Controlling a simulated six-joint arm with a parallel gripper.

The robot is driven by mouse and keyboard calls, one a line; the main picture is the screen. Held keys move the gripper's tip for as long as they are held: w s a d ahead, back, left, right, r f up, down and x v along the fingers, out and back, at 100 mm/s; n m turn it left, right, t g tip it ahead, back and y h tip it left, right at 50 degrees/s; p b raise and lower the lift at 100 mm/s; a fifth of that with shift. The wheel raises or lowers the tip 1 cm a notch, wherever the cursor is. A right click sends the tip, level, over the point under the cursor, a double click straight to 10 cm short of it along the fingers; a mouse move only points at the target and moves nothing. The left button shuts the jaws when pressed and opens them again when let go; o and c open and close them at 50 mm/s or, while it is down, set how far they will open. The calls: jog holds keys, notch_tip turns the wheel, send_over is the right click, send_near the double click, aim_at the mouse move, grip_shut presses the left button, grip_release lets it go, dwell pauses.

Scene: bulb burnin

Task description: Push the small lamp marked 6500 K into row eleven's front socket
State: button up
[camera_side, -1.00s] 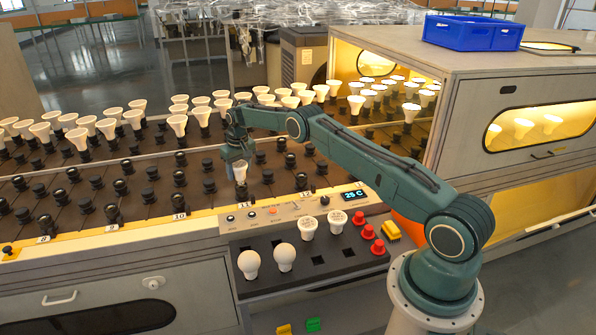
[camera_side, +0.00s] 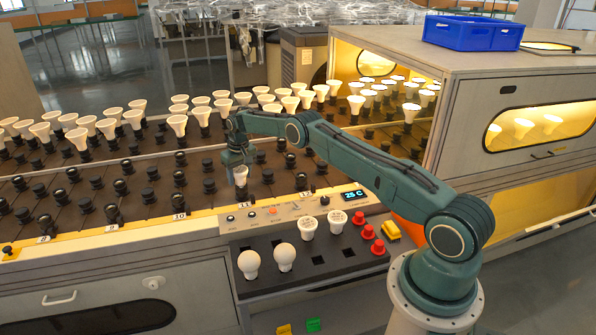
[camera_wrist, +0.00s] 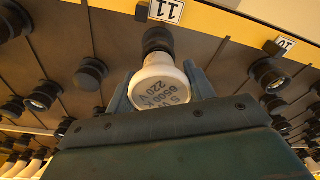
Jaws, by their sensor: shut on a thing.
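A small white lamp (camera_side: 241,175) is held in my gripper (camera_side: 238,162), upright over the front socket (camera_side: 242,193) of the row marked 11. In the wrist view the lamp (camera_wrist: 160,82) sits between the two fingers of my gripper (camera_wrist: 160,92). Its face carries grey print that reads about 6500 and 220 V. Its narrow end meets the black front socket (camera_wrist: 157,40), right beside the label 11 (camera_wrist: 166,10). The contact inside the socket is hidden, so I cannot tell how deep the lamp sits.
Empty black sockets (camera_wrist: 90,73) stand on both sides. Lit and unlit white reflector lamps (camera_side: 177,123) fill the rows behind.

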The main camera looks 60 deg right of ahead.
jog(key=shift+f, duration=0.1)
jog(key=o, duration=1.1)
jog(key=r, duration=0.4)
jog(key=s+r, duration=0.1)
jog(key=r, duration=0.8)
jog(key=shift+s+a+r, duration=0.25)
jog(key=shift+s+r, duration=0.05)
jog(key=shift+r, duration=0.05)
jog(key=shift+r, duration=0.1)
